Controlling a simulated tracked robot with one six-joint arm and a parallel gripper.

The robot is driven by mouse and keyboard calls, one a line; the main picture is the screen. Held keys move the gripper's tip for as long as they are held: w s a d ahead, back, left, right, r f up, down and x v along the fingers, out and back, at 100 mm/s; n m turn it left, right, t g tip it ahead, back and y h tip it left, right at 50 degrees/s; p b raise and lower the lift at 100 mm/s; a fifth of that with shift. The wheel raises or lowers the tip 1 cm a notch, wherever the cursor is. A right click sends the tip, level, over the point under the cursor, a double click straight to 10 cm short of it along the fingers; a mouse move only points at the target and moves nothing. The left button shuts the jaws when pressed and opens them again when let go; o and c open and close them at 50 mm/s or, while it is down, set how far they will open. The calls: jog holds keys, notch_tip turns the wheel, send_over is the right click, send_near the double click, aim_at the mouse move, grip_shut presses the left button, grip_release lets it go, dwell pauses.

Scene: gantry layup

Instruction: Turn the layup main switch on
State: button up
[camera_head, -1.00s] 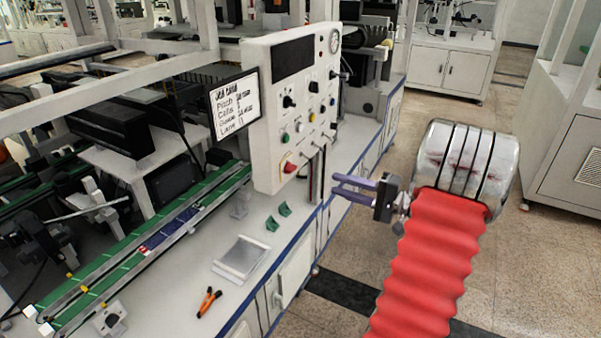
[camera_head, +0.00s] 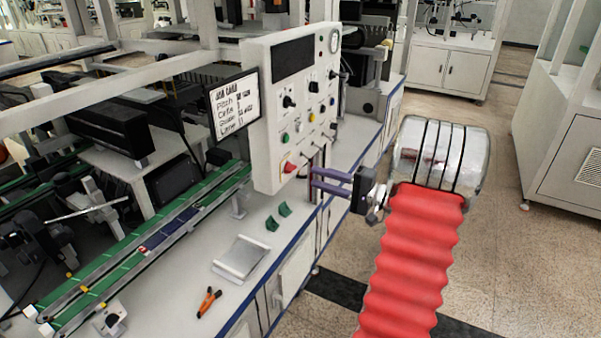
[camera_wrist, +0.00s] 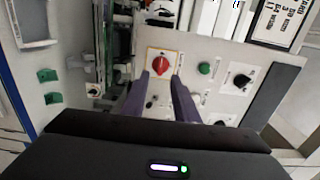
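The main switch appears to be the red rotary knob (camera_head: 290,167) at the lower left of the white control panel (camera_head: 262,150). In the wrist view the red knob (camera_wrist: 162,66) sits on a pale plate with an orange-yellow border. My gripper (camera_head: 313,179) has two purple fingers, spread apart and empty. It is just right of the panel's lower part and slightly lower than the knob in the head view. In the wrist view the knob shows between and beyond the fingertips (camera_wrist: 160,77). I see no contact; the exact gap cannot be told.
Black selector knobs, a green button (camera_wrist: 205,68) and several small toggles share the panel. A text card (camera_head: 235,106) hangs beside it. On the bench below are green blocks (camera_head: 284,209), a silver tray (camera_head: 241,257) and orange-handled pliers (camera_head: 208,301). Floor at right is clear.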

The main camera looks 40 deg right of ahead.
aim_at(294, 170)
jog(key=x, duration=0.7)
jog(key=shift+c, duration=0.7)
jog(key=shift+f, duration=0.1)
grip_shut()
jog(key=shift+d, duration=0.1)
